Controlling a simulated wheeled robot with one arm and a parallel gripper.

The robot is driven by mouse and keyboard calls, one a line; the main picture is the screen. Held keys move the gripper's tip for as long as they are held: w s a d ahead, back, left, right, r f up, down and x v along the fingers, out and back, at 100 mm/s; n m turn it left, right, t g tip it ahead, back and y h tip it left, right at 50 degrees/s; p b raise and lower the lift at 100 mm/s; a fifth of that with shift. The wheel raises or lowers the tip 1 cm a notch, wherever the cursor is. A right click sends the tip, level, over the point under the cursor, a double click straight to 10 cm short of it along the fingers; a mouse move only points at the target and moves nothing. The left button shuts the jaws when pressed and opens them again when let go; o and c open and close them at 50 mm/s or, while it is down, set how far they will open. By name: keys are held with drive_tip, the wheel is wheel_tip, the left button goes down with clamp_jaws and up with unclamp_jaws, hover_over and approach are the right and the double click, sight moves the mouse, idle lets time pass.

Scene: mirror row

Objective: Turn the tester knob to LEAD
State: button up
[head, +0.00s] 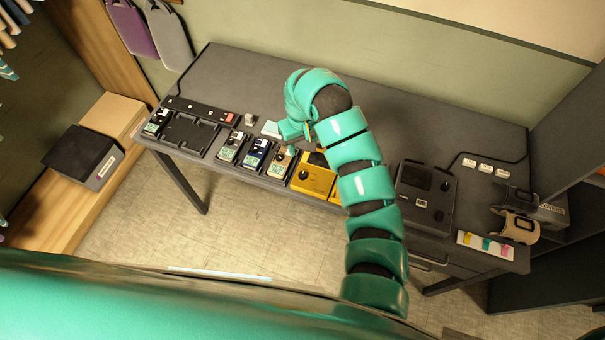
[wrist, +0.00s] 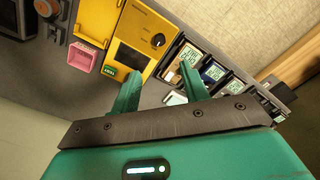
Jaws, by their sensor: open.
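The yellow tester (head: 313,180) stands on the grey bench, partly hidden by my arm in the head view. In the wrist view the tester (wrist: 136,45) shows a dark round knob (wrist: 158,40) with a light pointer mark, a dark screen (wrist: 130,57) and a small green label (wrist: 108,71). The knob's position markings are too small to read. My gripper (wrist: 160,70) is open and empty, its two green fingers reaching toward the tester, with the knob beyond and between the fingertips. Whether a finger touches the tester cannot be told. In the head view my gripper (head: 290,130) is mostly hidden.
Several small labelled devices (head: 256,153) stand in a row beside the tester. A black tray (head: 188,134) is at the bench's left. A dark boxy device (head: 425,195) stands right of my arm. A pink bin (wrist: 84,54) lies beside the yellow units. The bench's back is clear.

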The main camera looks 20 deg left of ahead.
drive_tip(key=b, duration=0.5)
hover_over(303, 174)
wheel_tip(303, 174, down, 6)
drive_tip(key=shift+f+p, duration=0.9)
drive_tip(key=shift+f, duration=3.45)
clamp_jaws()
